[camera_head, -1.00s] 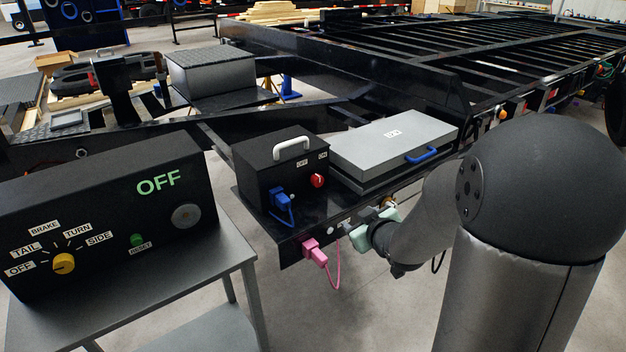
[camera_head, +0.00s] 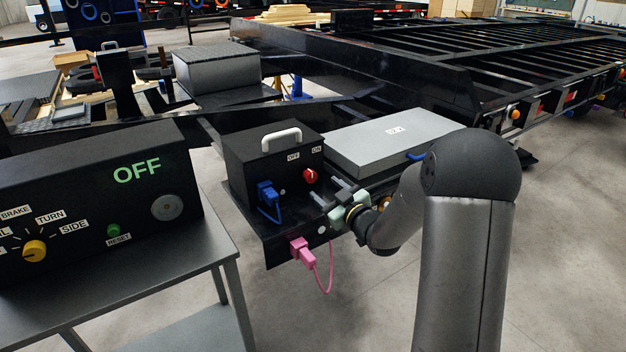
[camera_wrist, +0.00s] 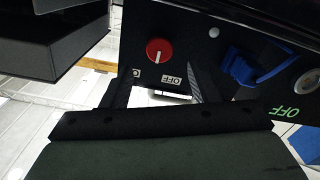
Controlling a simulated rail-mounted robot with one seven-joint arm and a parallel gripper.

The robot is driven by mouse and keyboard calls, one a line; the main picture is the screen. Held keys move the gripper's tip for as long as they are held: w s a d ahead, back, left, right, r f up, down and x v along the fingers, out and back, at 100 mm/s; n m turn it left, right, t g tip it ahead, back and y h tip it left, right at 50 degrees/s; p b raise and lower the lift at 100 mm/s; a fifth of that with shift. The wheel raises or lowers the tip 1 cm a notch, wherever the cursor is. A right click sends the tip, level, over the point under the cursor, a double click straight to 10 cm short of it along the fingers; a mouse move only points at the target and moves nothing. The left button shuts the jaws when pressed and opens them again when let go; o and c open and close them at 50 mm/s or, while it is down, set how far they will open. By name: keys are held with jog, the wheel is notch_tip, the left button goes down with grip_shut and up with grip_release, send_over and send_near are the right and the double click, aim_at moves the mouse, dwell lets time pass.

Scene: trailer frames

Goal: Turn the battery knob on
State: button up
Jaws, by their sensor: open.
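The battery box (camera_head: 245,160) is black with a white handle. Its red round knob (camera_head: 310,176) is on the front face, below an OFF label and an ON label (camera_head: 317,149). In the wrist view the knob (camera_wrist: 160,51) shows a short white line, near an inverted OFF label (camera_wrist: 173,81); which label the line marks I cannot tell. My gripper (camera_head: 328,191) is open and empty, in front of the box, below and right of the knob. In the wrist view its two fingers (camera_wrist: 158,78) point at the face, with the knob ahead between their lines, apparently untouched.
A blue plug (camera_head: 268,192) with a cord is left of the knob. A pink plug (camera_head: 301,250) hangs at the front edge. A grey lidded box (camera_head: 390,142) stands close on the right. A control box (camera_head: 95,205) reading OFF stands at left.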

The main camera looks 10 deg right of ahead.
aim_at(312, 178)
jog(key=x, duration=0.7)
jog(key=shift+w, duration=0.1)
jog(key=c, duration=1)
